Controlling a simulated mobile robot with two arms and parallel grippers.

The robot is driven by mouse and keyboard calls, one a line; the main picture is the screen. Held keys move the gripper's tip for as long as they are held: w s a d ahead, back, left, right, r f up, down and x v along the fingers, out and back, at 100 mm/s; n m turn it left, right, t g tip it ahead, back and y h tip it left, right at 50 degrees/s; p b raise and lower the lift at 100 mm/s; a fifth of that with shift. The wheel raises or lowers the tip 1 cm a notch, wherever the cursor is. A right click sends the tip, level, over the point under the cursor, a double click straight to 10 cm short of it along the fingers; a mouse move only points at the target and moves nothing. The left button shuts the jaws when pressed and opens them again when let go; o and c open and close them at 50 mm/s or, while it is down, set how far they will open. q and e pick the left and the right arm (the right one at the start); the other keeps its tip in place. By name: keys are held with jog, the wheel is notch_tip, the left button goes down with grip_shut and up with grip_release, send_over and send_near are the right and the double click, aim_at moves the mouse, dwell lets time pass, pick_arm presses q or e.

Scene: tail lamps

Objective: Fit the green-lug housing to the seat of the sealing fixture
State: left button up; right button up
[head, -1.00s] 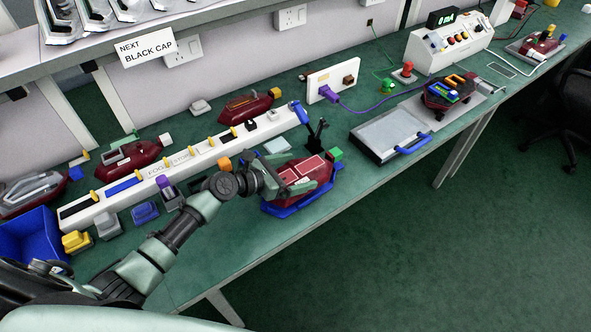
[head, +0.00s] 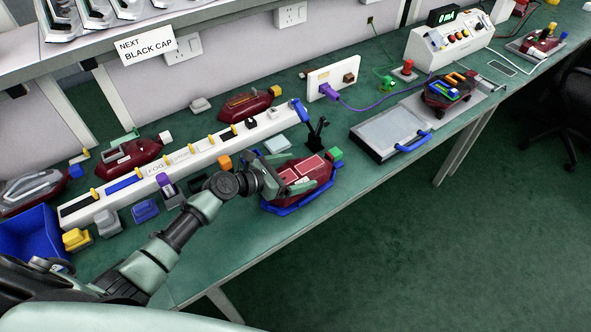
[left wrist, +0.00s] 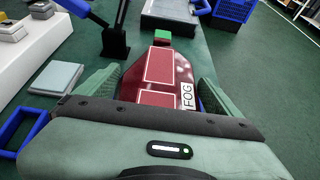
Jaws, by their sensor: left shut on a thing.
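The green-lug housing (head: 318,172) is a dark red shell with white-outlined panels and a green lug (head: 336,153) at its far right end. It lies level over the blue cradle (head: 290,209), whose rim shows along its front edge; I cannot tell if it is fully down. A black clamp post (head: 317,132) with a blue lever (head: 300,112) stands behind it. My left gripper (head: 290,174) is shut on the housing, fingers on both sides. In the left wrist view the housing (left wrist: 160,70) sits between the fingers, with a FOG label. My right gripper is out of view.
A white rack (head: 125,192) with coloured tabs runs behind my left arm. A grey plate (head: 385,130) with a blue handle lies to the right. Other red housings (head: 245,105) stand behind the rack. A blue bin (head: 30,238) is at the left. The table's front edge is clear.

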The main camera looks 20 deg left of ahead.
pick_arm(q)
jog(key=shift+f+b, duration=0.6)
jog(key=shift+f, duration=0.4)
jog(key=o, duration=1.6)
jog(key=shift+o, duration=0.2)
jog(key=v, duration=0.7)
jog(key=shift+s+a+r, duration=0.2)
jog(key=shift+s+a, duration=0.05)
jog(key=shift+s, duration=0.05)
